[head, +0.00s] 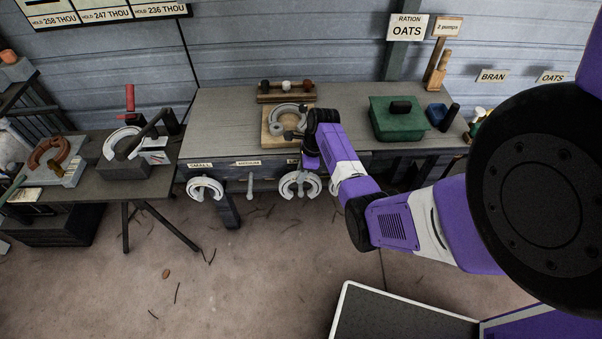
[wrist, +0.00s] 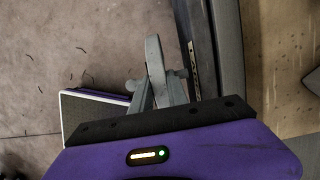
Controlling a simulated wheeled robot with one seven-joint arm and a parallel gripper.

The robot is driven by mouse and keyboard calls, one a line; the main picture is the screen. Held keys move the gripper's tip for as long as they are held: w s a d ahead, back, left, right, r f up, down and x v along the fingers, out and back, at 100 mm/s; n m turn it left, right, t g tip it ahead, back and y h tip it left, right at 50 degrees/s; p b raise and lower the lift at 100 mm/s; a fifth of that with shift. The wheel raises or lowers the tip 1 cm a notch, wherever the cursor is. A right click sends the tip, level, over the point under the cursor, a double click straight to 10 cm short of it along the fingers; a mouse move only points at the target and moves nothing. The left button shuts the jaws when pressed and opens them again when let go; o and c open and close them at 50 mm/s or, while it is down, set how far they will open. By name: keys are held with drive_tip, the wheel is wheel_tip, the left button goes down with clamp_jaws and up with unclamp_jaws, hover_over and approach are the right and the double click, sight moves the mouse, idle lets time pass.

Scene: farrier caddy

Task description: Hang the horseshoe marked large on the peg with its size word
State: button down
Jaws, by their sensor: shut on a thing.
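My gripper (head: 310,160) is at the front edge of the workbench, pointing down. In the wrist view its jaws (wrist: 157,95) are shut on a pale grey piece (wrist: 155,55), seen edge-on, which appears to be the horseshoe. A pale horseshoe (head: 298,185) shows just below my gripper, in front of the third label (head: 293,161), whose word is hidden. I cannot tell whether it rests on a peg. Another horseshoe (head: 205,188) hangs under the SMALL label (head: 200,165). The peg (head: 250,186) under the MEDIUM label (head: 248,163) is bare. A pale curved piece (head: 333,187) shows partly behind my arm.
On the workbench (head: 215,120) are a wooden board (head: 270,138) with a horseshoe, a rack of knobs (head: 286,94) and a green box (head: 398,117). A side table (head: 120,180) with a clamped horseshoe stands left. The floor in front is mostly clear.

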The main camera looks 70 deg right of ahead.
drive_tip(key=shift+f, duration=0.1)
drive_tip(key=c, duration=1.2)
unclamp_jaws()
drive_tip(key=v, duration=0.7)
drive_tip(key=shift+s+r, duration=0.1)
drive_tip(key=shift+r, duration=0.25)
